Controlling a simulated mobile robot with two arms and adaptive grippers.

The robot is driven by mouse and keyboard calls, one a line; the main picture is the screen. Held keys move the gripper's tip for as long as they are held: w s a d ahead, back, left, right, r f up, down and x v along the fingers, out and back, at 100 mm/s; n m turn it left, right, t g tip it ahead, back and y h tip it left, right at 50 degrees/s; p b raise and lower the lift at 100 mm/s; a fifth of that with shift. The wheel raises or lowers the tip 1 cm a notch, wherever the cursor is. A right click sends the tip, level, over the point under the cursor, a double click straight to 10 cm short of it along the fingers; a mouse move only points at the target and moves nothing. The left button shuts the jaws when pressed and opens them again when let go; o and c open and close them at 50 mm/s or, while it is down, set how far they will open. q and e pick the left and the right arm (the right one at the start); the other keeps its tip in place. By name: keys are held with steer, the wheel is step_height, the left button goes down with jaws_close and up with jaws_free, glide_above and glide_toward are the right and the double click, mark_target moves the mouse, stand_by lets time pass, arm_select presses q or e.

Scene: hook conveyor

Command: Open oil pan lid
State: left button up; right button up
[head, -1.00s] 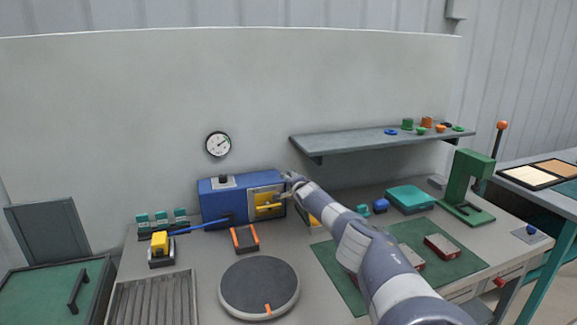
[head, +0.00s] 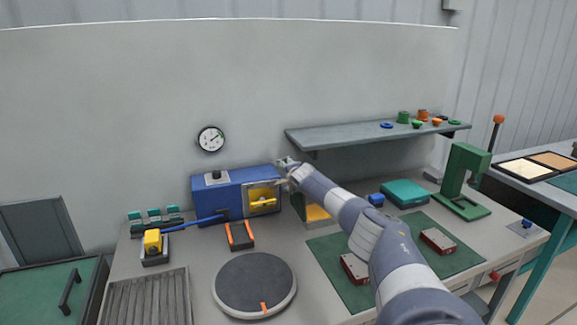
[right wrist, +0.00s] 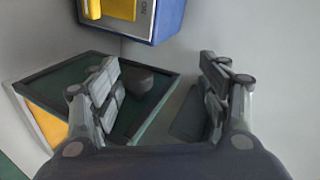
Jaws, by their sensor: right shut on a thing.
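The blue machine (head: 232,192) stands against the back wall. Its front has a panel with a yellow handle (head: 262,196); part of both shows at the top of the right wrist view. Right of it is a box with a yellow front (head: 316,214), partly behind my right arm. The right wrist view shows a dark green framed top (right wrist: 70,88) with a dark round knob (right wrist: 138,82). My right gripper (head: 284,168) is beside the machine's right end, above this box. In the wrist view its fingers (right wrist: 160,95) stand apart, with no visible contact with the knob. My left gripper is out of view.
A grey shelf (head: 370,136) with small coloured parts hangs at the right. A round turntable (head: 250,285) and a green mat (head: 335,258) lie in front. A green press (head: 466,180) stands at the right. A green-topped box with a dark handle (head: 70,288) is far left.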

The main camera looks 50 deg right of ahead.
steer(key=shift+t, duration=0.4)
steer(key=s+a+r, duration=0.1)
steer(key=r, duration=0.1)
steer(key=a+r+p, duration=0.1)
steer(key=r, duration=0.1)
steer(key=s+r, duration=0.1)
steer(key=r, duration=0.1)
steer(key=shift+s+a+p, duration=0.3)
steer(key=shift+a+p, duration=0.1)
steer(key=shift+c, duration=0.7)
steer(key=f+b+v, duration=0.1)
steer(key=b+v, duration=0.6)
steer(key=v, duration=0.1)
steer(key=shift+s+a+f, duration=0.2)
steer(key=shift+s, duration=0.55)
